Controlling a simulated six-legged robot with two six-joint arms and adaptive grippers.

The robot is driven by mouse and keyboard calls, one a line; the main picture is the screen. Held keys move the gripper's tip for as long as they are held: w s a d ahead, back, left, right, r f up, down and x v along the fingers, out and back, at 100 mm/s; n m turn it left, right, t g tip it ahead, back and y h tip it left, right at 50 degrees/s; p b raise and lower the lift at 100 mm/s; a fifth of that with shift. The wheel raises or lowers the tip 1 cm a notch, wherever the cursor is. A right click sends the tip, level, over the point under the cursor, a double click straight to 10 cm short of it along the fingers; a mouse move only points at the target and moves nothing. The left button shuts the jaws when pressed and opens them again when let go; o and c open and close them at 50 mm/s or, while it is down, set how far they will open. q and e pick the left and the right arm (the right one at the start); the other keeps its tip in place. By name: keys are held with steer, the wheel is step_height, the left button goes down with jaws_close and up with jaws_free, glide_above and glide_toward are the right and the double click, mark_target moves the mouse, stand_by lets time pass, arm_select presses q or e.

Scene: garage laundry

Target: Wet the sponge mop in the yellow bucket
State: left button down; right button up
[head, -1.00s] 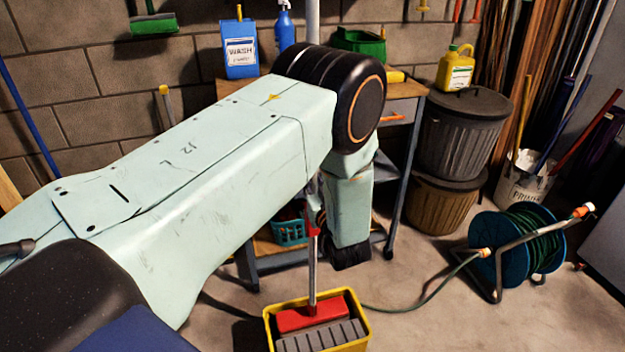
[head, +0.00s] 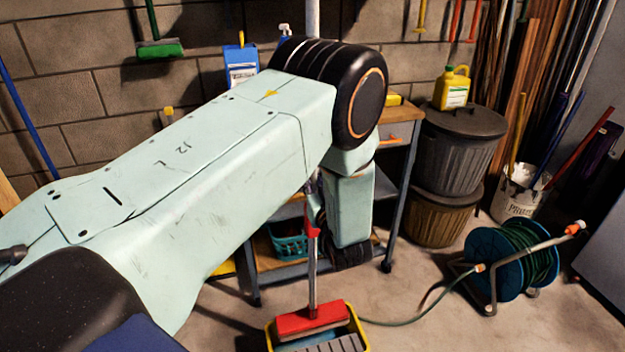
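The sponge mop has a red head (head: 312,321) and a metal handle (head: 312,275) with a red part higher up. It stands nearly upright over the yellow bucket (head: 362,333) at the bottom of the head view. The red head overlaps the bucket's back rim, with a bluish strip below it, perhaps the sponge. A grey ribbed insert (head: 338,345) shows at the front. The bucket's lower part is cut off. My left arm bends down beside the handle; its gripper fingers are hidden or unclear, so I cannot tell whether they hold it. My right gripper is out of view.
A workbench (head: 400,110) with a teal basket (head: 288,243) on its lower shelf stands behind the mop. A hose reel (head: 510,257) stands right, its green hose running along the floor toward the bucket. Bins (head: 455,150) and a white pail (head: 517,190) stand behind it.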

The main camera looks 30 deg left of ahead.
arm_select(q)
step_height(320, 180, up, 5)
steer(key=p, duration=0.3)
steer(key=shift+p, duration=0.3)
stand_by(0.7)
